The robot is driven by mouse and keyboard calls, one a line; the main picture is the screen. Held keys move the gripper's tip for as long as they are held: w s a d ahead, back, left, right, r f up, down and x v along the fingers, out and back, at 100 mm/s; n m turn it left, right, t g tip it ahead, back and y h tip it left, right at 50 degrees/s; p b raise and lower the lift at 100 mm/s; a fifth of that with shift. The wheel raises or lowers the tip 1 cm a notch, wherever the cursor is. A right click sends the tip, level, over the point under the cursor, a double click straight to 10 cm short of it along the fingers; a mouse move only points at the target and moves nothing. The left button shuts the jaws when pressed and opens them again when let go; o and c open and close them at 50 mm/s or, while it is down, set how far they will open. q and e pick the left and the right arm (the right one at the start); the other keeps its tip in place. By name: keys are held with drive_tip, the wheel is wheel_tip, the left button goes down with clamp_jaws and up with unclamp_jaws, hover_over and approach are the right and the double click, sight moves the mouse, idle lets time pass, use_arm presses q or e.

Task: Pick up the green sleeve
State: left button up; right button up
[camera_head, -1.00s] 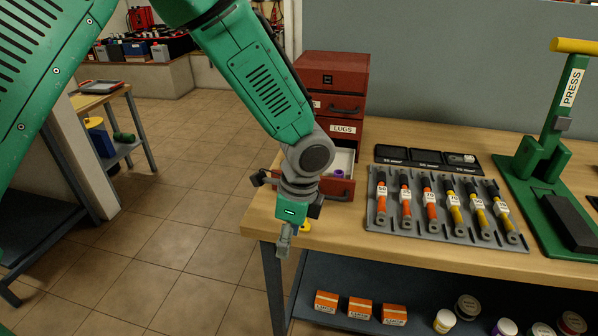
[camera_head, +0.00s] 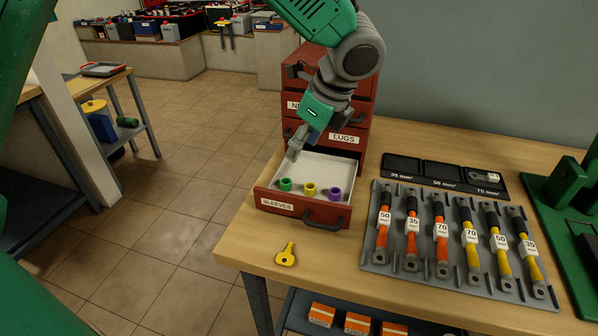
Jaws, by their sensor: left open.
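The green sleeve (camera_head: 285,184) stands in the open drawer (camera_head: 303,207) labelled SLEEVES, near its front left. A yellow sleeve (camera_head: 309,189) and a purple sleeve (camera_head: 334,194) stand to its right in a row. My left gripper (camera_head: 292,154) is open and empty, with its fingers pointing down above the back left of the drawer. It is apart from the green sleeve, above and behind it in the picture. My wrist hides part of the red cabinet. My right gripper does not show.
The red drawer cabinet (camera_head: 343,124) rises just behind the open drawer.

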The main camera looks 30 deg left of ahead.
sight(285, 180)
use_arm(q)
drive_tip(key=b+x, duration=0.1)
drive_tip(key=x, duration=0.6)
drive_tip(key=shift+w+d+f, duration=0.1)
drive_tip(key=shift+w+f, duration=0.05)
drive_tip(key=shift+f, duration=0.15)
drive_tip(key=shift+w+f, duration=0.1)
drive_tip(key=shift+f, duration=0.2)
drive_tip(key=x, duration=0.3)
drive_tip(key=a+x, duration=0.1)
drive_tip(key=x, duration=0.1)
drive_tip(key=shift+w+a+f+b, duration=0.1)
drive_tip(key=shift+w+f+b, duration=0.05)
drive_tip(key=shift+w+b, duration=0.2)
drive_tip(key=shift+s, duration=0.1)
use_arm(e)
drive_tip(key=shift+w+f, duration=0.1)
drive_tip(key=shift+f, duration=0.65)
use_arm(q)
drive_tip(key=shift+c, duration=0.4)
drive_tip(key=c, duration=0.7)
